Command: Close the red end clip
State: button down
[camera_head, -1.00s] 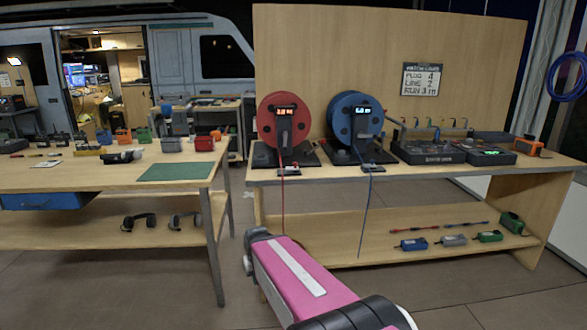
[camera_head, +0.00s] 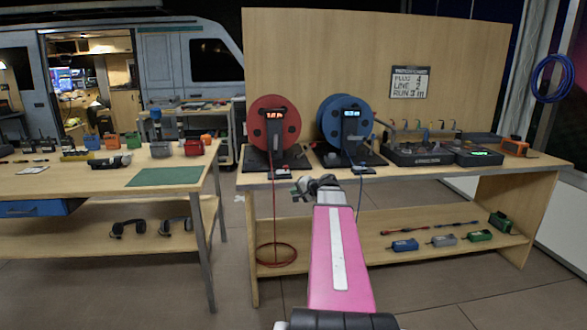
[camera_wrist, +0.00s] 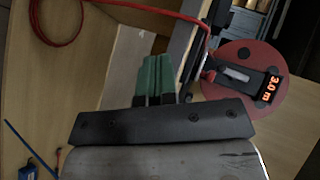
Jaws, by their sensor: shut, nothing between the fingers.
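The red reel (camera_head: 272,125) stands on the bench, and in the wrist view (camera_wrist: 240,82) its display reads 3.0 m. The red end clip looks to be the small fitting (camera_head: 280,173) at the bench's front edge below it; a small red part shows there in the wrist view (camera_wrist: 208,66). Whether the clip is open or shut is too small to tell. The red cable (camera_wrist: 165,10) runs over the edge and ends in a loop below. My gripper (camera_head: 299,188), with green fingertips (camera_wrist: 155,78), is shut and empty, just in front of the bench edge, right of the clip.
The blue reel (camera_head: 346,120) stands right of the red one, its blue cable (camera_head: 360,200) hanging down. A dark test unit (camera_head: 425,153) is further right. Several small boxes, including a blue one (camera_head: 404,245), lie on the lower shelf. A second table (camera_head: 100,185) stands left across a gap.

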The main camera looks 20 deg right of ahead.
aim_at(284, 173)
jog(key=d+r+m+t+h, duration=0.1)
jog(key=d+r+m+t, duration=0.25)
jog(key=d+r, duration=0.65)
jog(key=shift+n, duration=0.35)
jog(key=x, duration=0.6)
jog(key=d+f+x, duration=0.1)
jog(key=x, duration=0.2)
jog(key=shift+w+f, duration=0.2)
jog(key=shift+w, duration=0.15)
jog(key=a, duration=0.1)
jog(key=w+a, duration=0.1)
jog(key=a, duration=0.1)
jog(key=shift+w+f+t, duration=0.25)
jog(key=shift+f, duration=0.1)
jog(key=shift+w+a+f, duration=0.1)
jog(key=shift+w+a, duration=0.15)
jog(key=shift+a, duration=0.2)
jog(key=shift+w+a, duration=0.2)
jog(key=shift+a, duration=0.5)
jog(key=shift+w+a, duration=0.2)
jog(key=shift+a, duration=0.5)
jog(key=shift+w+a, duration=0.2)
jog(key=shift+a, duration=0.5)
